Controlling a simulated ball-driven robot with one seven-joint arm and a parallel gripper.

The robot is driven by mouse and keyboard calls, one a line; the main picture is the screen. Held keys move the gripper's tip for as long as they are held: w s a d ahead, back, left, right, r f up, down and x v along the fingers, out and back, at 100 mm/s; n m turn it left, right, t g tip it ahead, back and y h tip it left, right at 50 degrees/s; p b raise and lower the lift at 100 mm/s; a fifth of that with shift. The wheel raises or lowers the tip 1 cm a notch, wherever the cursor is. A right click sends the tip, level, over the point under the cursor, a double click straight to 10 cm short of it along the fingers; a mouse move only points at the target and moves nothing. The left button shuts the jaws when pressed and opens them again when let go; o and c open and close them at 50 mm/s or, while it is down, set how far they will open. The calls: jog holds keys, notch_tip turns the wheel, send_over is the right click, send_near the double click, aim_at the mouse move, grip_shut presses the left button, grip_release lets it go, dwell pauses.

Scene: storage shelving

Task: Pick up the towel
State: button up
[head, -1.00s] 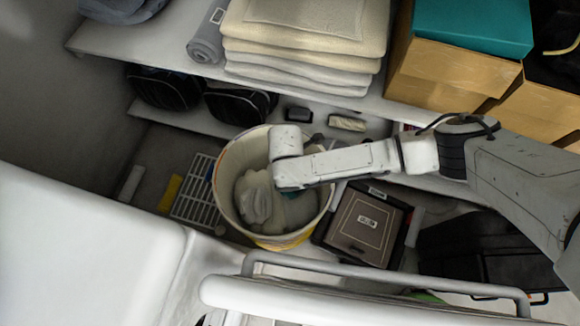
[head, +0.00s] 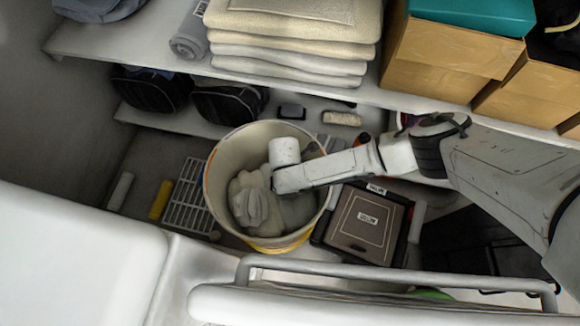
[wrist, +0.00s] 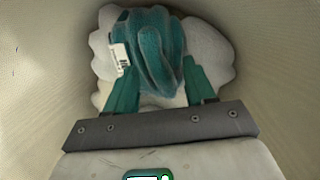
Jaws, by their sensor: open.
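A crumpled teal cloth (wrist: 152,38) with a white label, seemingly the towel, lies on pale bunched cloth (wrist: 208,55) in the wrist view. My gripper (wrist: 160,70) is open, pointing down, with its teal fingers on either side of the teal cloth's near part. I cannot tell whether they touch it. In the head view, a pale cloth bundle (head: 254,203) lies inside a cream bucket (head: 232,152) on the floor. My wrist is over the bucket and its fingers are hidden there, as is the teal cloth.
The bucket wall (wrist: 40,60) surrounds my gripper closely. A shelf (head: 150,47) above holds folded cloths (head: 290,50), a grey roll (head: 190,42) and cardboard boxes (head: 435,70). A brown box (head: 365,222) and a white grate (head: 188,195) flank the bucket. A white rail (head: 390,270) is in front.

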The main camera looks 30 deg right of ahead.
jog(key=shift+f, duration=0.6)
jog(key=shift+c, duration=0.5)
grip_shut()
